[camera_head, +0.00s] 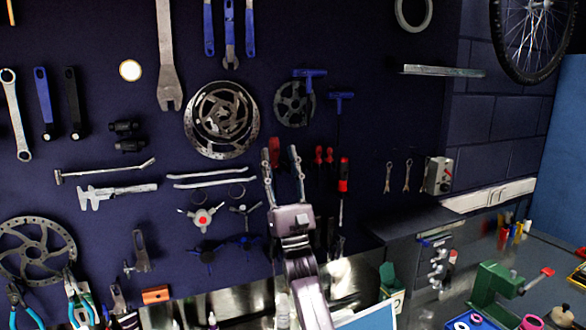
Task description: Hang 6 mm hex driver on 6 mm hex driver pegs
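My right gripper (281,150) points up in front of the dark tool wall, with its two fingers apart and dark wall showing between them. A red handle (274,152) shows against its left finger; I cannot tell if they touch, but it looks like a tool behind on the wall. Two blue T-handle drivers, a larger one (310,73) and a smaller one (341,96), are on the wall above and right of the gripper. Their sizes cannot be read, so I cannot tell which is the 6 mm hex driver. Its pegs cannot be made out. My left gripper is not seen.
Red-handled screwdrivers (344,174) hang close right of the gripper. Brake discs (222,119) and a chainring (294,103) hang to its left and above. A bench with a green vise (492,284) is at lower right. Bare wall lies right of the blue drivers.

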